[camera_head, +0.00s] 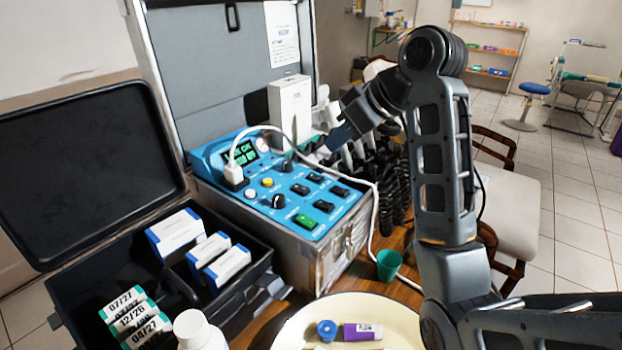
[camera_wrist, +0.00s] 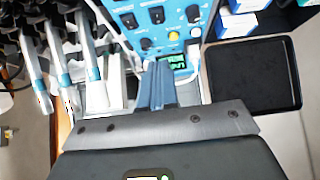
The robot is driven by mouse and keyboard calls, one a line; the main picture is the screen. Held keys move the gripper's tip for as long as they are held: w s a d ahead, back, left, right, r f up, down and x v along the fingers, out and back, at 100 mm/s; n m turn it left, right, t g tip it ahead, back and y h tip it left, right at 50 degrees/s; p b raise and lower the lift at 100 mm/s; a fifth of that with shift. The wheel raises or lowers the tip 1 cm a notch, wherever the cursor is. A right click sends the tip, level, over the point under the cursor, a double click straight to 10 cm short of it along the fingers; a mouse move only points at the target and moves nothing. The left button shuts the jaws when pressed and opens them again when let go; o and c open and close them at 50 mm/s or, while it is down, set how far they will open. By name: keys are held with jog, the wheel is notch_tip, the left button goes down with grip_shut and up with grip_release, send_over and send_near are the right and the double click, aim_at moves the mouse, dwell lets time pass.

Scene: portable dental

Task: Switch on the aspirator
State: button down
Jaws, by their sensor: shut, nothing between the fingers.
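The blue control panel (camera_head: 285,215) sits in an open metal case. A display (camera_head: 243,152) shows lit green text and also appears in the wrist view (camera_wrist: 172,60). My gripper (camera_head: 324,149) is above the panel's back right edge, by the hose holders. Its fingers (camera_wrist: 159,68) are shut and empty, pointing toward the panel's display side.
A white plug (camera_head: 233,174) with a looping cable stands on the panel. A white box (camera_head: 290,103) and black coiled hoses (camera_head: 391,180) are close to my gripper. A green cup (camera_head: 388,264) and a cream tray (camera_head: 290,330) stand in front. An open black case (camera_head: 240,310) is left.

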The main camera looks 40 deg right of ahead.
jog(key=b, duration=0.1)
send_over(306, 189)
jog(key=s, duration=0.1)
notch_tip(306, 189, down, 8)
jog(key=shift+s+r, duration=0.15)
jog(key=shift+r, duration=0.05)
notch_tip(306, 189, down, 2)
jog(key=shift+d+f, duration=0.1)
jog(key=shift+f, duration=0.1)
jog(key=shift+s+f, duration=0.1)
jog(key=shift+f, duration=0.7)
jog(key=shift+s+f+t+b, duration=0.15)
jog(key=shift+f+t+b, duration=0.25)
jog(key=shift+f+b, duration=0.25)
jog(key=shift+r, duration=0.3)
jog(key=shift+r+p, duration=0.1)
jog(key=shift+p, duration=0.25)
jog(key=shift+r+p, duration=0.75)
jog(key=shift+p, duration=0.1)
